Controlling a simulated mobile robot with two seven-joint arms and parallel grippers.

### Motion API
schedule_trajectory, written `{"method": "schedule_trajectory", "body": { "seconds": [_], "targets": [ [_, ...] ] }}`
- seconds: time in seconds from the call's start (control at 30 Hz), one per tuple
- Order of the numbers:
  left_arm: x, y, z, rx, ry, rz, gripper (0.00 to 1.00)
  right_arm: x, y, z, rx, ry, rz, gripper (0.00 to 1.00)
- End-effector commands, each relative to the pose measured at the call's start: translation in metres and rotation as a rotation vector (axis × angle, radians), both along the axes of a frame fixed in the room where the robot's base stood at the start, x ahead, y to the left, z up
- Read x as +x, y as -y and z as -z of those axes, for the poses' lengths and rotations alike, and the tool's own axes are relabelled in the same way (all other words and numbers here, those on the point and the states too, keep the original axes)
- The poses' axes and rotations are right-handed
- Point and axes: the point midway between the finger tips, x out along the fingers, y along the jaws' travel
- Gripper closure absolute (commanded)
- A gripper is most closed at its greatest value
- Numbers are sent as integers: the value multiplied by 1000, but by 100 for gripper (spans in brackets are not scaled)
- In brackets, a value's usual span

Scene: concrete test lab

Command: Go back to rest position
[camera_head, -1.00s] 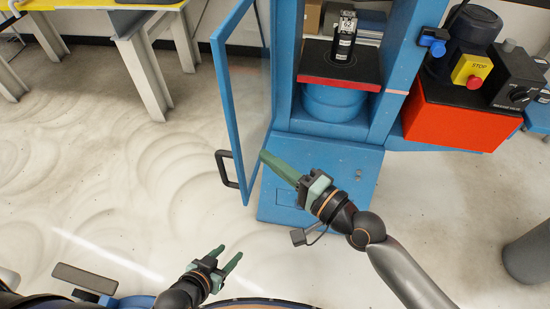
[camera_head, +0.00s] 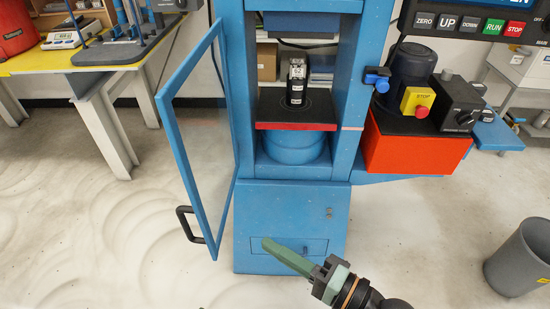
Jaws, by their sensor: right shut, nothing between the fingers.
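My right gripper (camera_head: 268,244) is at the bottom middle of the head view, its green fingers shut with nothing between them. It shows in front of the blue machine's lower cabinet (camera_head: 335,205), and I cannot tell the gap between them. My left gripper is out of view. The blue machine's door (camera_head: 196,140) stands open to the left, with a black handle (camera_head: 189,224). A black cylinder-like object (camera_head: 297,84) stands upright on the machine's platen (camera_head: 268,108), which has a red front edge.
A red box (camera_head: 415,153) with a stop button (camera_head: 421,112) is fixed at the machine's right. A grey bin (camera_head: 522,258) stands on the floor at the right. A yellow-topped table (camera_head: 28,62) is at the back left. The floor at the left is clear.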

Motion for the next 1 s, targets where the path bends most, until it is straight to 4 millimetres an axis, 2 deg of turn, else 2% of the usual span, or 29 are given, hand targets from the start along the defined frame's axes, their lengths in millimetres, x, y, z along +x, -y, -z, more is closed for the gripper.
{"method": "schedule_trajectory", "body": {
  "seconds": [0.07, 0.17, 0.27, 0.3, 0.37, 0.4, 0.5, 0.6, 0.73, 1.0],
  "targets": [
    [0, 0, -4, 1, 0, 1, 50, 5, 4, 7, -56, 45, 35, 100],
    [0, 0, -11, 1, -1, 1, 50, 16, 18, 31, -224, 154, 118, 100],
    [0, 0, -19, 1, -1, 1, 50, 22, 46, 73, -495, 263, 202, 100],
    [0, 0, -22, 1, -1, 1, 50, 21, 60, 93, -620, 293, 223, 100],
    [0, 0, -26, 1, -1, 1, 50, 15, 84, 124, -812, 324, 233, 100],
    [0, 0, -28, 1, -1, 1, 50, 7, 100, 145, -936, 334, 225, 100],
    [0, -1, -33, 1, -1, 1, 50, -17, 135, 185, -1190, 340, 173, 100],
    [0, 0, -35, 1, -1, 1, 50, -38, 159, 211, -1350, 334, 112, 100],
    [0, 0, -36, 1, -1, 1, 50, -53, 174, 225, -1447, 329, 62, 100],
    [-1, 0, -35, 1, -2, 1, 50, -54, 176, 227, -1461, 333, 54, 100]
  ]
}}
